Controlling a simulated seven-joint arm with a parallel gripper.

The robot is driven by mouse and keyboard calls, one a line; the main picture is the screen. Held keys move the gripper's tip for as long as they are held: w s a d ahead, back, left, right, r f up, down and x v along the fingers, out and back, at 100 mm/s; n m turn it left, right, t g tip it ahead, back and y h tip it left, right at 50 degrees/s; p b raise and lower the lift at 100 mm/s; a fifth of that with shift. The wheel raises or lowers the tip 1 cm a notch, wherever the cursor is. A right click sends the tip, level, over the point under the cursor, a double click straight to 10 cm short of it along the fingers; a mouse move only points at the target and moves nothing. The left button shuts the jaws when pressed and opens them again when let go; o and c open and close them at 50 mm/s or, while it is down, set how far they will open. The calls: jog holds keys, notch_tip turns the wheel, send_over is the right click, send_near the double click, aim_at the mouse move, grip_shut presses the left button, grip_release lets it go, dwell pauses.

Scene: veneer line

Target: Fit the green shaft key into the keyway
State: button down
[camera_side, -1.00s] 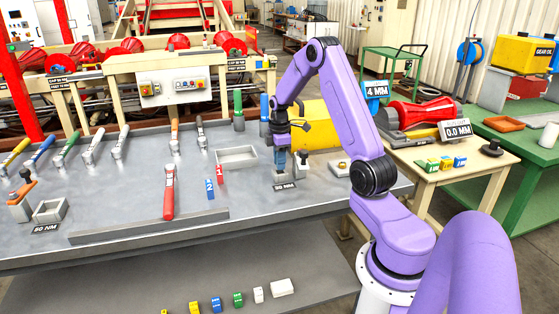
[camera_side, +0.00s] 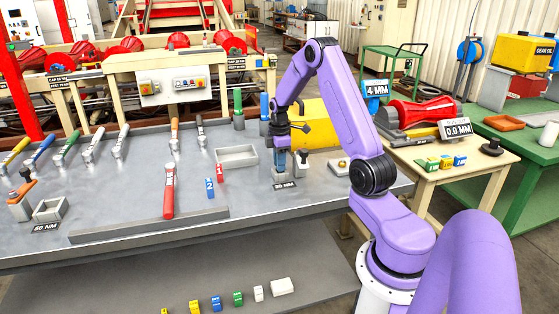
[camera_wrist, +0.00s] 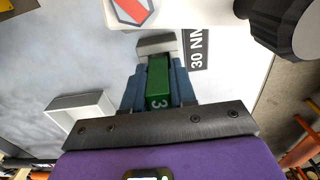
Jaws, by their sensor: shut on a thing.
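My gripper (camera_wrist: 158,85) is shut on the green shaft key (camera_wrist: 158,80), which bears a white 3 and lies between the blue fingers. In the side view my gripper (camera_side: 281,155) points down over a small grey block at the "30 NM" sign (camera_side: 285,186); the key cannot be made out there. In the wrist view a grey block (camera_wrist: 156,43) shows just past the key's far end, close to it. I cannot tell whether they touch. The keyway itself is not clearly visible.
A light grey open tray (camera_side: 237,157) stands left of my gripper. Small blue (camera_side: 210,187) and red (camera_side: 220,173) numbered blocks and a red-handled wrench (camera_side: 169,192) lie further left. A knobbed fixture (camera_side: 304,163) stands close on the right. The bench's front middle is clear.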

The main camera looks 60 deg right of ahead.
jog(key=shift+f, duration=0.4)
jog(key=c, duration=0.8)
grip_release()
notch_tip(320, 180, up, 17)
jog(key=shift+r, duration=0.2)
